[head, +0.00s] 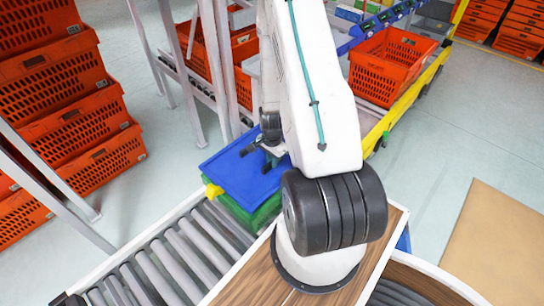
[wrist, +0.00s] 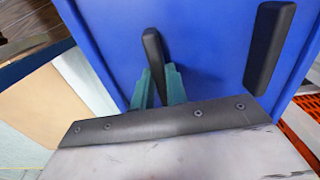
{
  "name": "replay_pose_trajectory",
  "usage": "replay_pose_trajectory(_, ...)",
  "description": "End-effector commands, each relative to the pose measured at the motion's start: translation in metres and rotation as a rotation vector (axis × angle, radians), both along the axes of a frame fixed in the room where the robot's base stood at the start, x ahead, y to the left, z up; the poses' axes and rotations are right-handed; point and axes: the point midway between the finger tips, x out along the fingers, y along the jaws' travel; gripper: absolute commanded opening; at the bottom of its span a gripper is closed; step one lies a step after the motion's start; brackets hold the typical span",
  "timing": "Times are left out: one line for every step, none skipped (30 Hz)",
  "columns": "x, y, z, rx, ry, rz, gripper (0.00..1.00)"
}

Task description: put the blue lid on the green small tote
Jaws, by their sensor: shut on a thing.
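The blue lid (head: 240,173) lies over the green small tote (head: 250,217) at the end of the roller conveyor in the head view. The tote's green side shows below the lid's near edge; I cannot tell whether the lid is fully seated. In the wrist view the blue lid (wrist: 210,45) fills most of the picture, with two dark handles on it. My gripper (wrist: 158,85) is shut on the nearer handle (wrist: 152,50); the other handle (wrist: 270,45) is free. In the head view my gripper (head: 262,153) is partly hidden by my arm.
The roller conveyor (head: 180,255) runs from the tote toward the lower left. Orange crates (head: 60,110) are stacked at the left. An orange crate (head: 388,65) stands on a rack behind.

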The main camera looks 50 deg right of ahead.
Motion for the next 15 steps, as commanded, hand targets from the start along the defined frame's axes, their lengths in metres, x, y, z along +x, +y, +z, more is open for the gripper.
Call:
replay_pose_trajectory(0.0,0.0,-0.005,0.001,0.001,0.0,0.0)
replay_pose_trajectory(0.0,0.0,-0.007,0.001,0.001,0.0,0.0)
replay_pose_trajectory(0.0,0.0,-0.01,0.001,0.001,0.0,0.0)
replay_pose_trajectory(0.0,0.0,-0.013,0.0,0.001,0.0,0.0)
replay_pose_trajectory(0.0,0.0,-0.015,0.0,0.0,0.0,0.0)
replay_pose_trajectory(0.0,0.0,-0.018,0.0,0.0,0.0,0.0)
replay_pose_trajectory(0.0,0.0,-0.02,0.0,0.001,0.0,0.0)
replay_pose_trajectory(0.0,0.0,-0.022,0.001,0.001,0.0,0.0)
replay_pose_trajectory(0.0,0.0,-0.024,0.0,0.0,0.0,0.0)
replay_pose_trajectory(0.0,0.0,-0.026,0.0,0.0,0.0,0.0)
replay_pose_trajectory(0.0,0.0,-0.027,0.0,0.0,0.0,0.0)
replay_pose_trajectory(0.0,0.0,-0.029,0.0,0.0,0.0,0.0)
replay_pose_trajectory(0.0,0.0,-0.031,0.0,0.0,0.0,0.0)
replay_pose_trajectory(0.0,0.0,-0.032,0.0,0.0,0.0,0.0)
replay_pose_trajectory(0.0,0.0,-0.033,0.0,0.0,0.0,0.0)
